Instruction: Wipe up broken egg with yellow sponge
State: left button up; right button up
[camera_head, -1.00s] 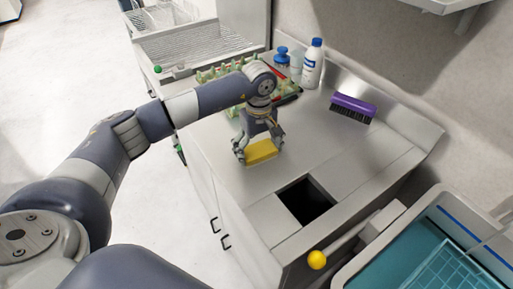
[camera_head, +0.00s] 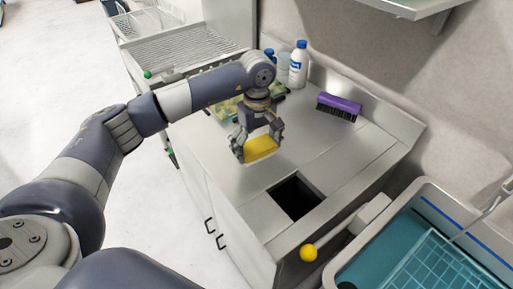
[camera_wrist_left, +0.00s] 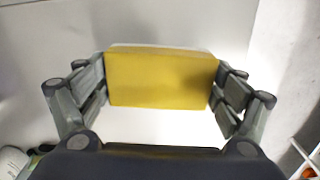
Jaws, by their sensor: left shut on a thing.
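The yellow sponge (camera_head: 262,148) is gripped between the fingers of my left gripper (camera_head: 258,142), over the steel counter (camera_head: 215,150). In the left wrist view the sponge (camera_wrist_left: 160,78) spans the gap between both fingers of the left gripper (camera_wrist_left: 160,85), with a pale strip along its far edge. I cannot tell for sure whether it touches the counter. No broken egg is visible on the bare counter. My right gripper is not in view.
A purple brush (camera_head: 340,106), a white bottle with a blue cap (camera_head: 298,66) and a green egg tray (camera_head: 222,108) stand toward the back. A square dark opening (camera_head: 296,198) is cut in the counter. A teal-bottomed basin (camera_head: 400,255) is at lower right.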

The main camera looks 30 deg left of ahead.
pick_arm(q)
notch_tip(320, 180, up, 2)
jog(key=shift+d+r+p, duration=0.1)
jog(key=shift+p, duration=0.25)
jog(key=shift+r, duration=0.25)
